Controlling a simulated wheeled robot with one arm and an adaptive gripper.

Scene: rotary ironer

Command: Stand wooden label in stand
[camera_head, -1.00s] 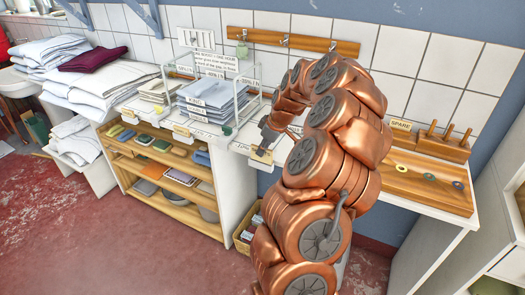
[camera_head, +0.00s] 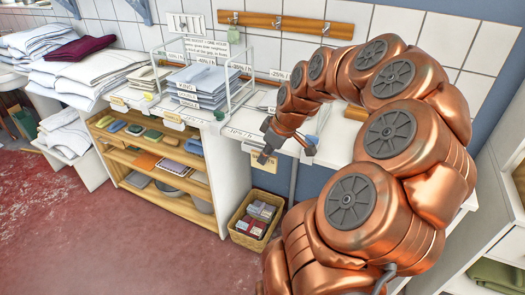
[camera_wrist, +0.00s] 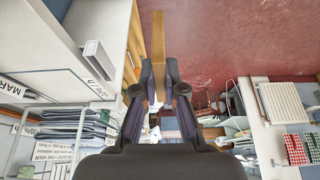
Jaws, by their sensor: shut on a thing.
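The wooden label (camera_wrist: 158,40) is a thin, light-brown strip seen edge-on in the wrist view. My gripper (camera_wrist: 158,72) is shut on its near end, and the strip sticks out past the fingertips. In the head view my gripper (camera_head: 267,146) is at the front edge of the white counter, left of my arm; the label is hard to make out there. A pale channel-shaped piece (camera_wrist: 98,60) on the white surface left of my gripper in the wrist view may be the stand; I cannot tell for sure. It is apart from the label.
Wire racks with folded grey linen (camera_head: 198,85) stand on the white counter (camera_head: 245,120). Below are wooden shelves (camera_head: 160,165) and a basket (camera_head: 257,220) on the red floor. A hook rail (camera_head: 285,24) is on the wall. My arm hides much of the counter's right part.

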